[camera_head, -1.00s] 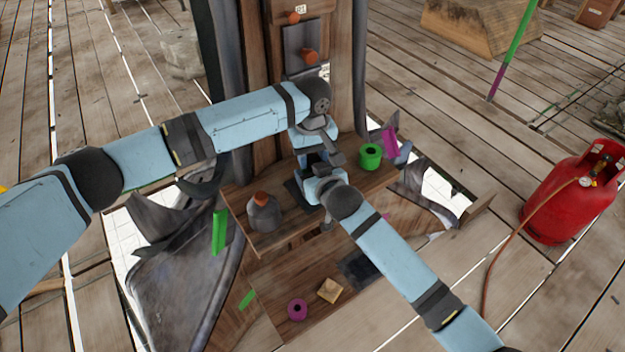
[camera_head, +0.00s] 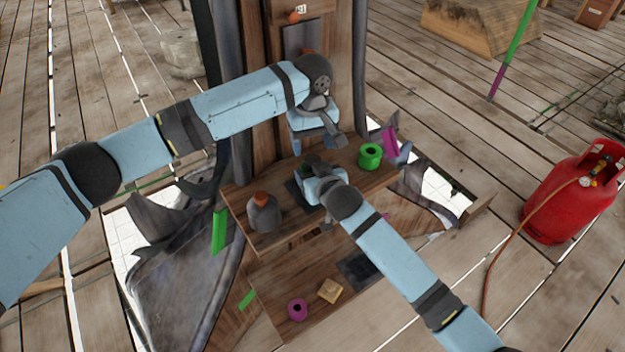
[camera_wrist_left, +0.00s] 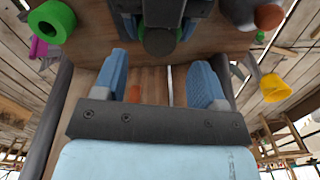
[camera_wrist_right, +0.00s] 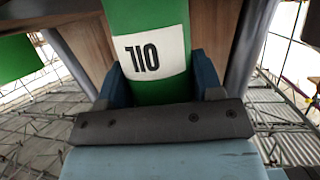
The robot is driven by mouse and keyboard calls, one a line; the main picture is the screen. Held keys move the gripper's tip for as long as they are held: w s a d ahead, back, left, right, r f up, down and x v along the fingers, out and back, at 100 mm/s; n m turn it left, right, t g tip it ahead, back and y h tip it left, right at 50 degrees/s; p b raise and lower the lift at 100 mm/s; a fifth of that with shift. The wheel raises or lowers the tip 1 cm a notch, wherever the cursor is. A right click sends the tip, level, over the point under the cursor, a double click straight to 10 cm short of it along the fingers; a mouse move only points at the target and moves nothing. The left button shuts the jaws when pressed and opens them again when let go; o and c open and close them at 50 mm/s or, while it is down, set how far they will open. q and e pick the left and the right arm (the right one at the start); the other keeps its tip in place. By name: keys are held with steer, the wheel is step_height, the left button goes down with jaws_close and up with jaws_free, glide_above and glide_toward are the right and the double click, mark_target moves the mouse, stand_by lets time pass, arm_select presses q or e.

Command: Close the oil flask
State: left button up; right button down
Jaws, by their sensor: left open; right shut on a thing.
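The green oil flask (camera_wrist_right: 160,30) fills the middle of the right wrist view, its white OIL label upside down there. My right gripper (camera_wrist_right: 157,78) is shut on it, with a finger on each side. In the head view my right wrist hides most of the flask. A dark round piece (camera_wrist_left: 160,42), apparently the cap, shows over a green edge in the left wrist view. I cannot tell whether it is seated. My left gripper (camera_wrist_left: 160,68) is open and empty, above and apart from the flask.
A magenta piece (camera_head: 390,142) is beside the cup. Below lie a magenta ring (camera_head: 297,310) and a tan block (camera_head: 330,290). The wooden post rises behind.

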mark_target(312, 159)
arm_select(q)
steer(key=shift+r, duration=0.25)
steer(key=shift+c, duration=1.4)
step_height(312, 159, up, 3)
steer(key=shift+m, duration=0.7)
steer(key=shift+f, duration=4.05)
steer(key=c, duration=0.7)
steer(key=o, duration=1)
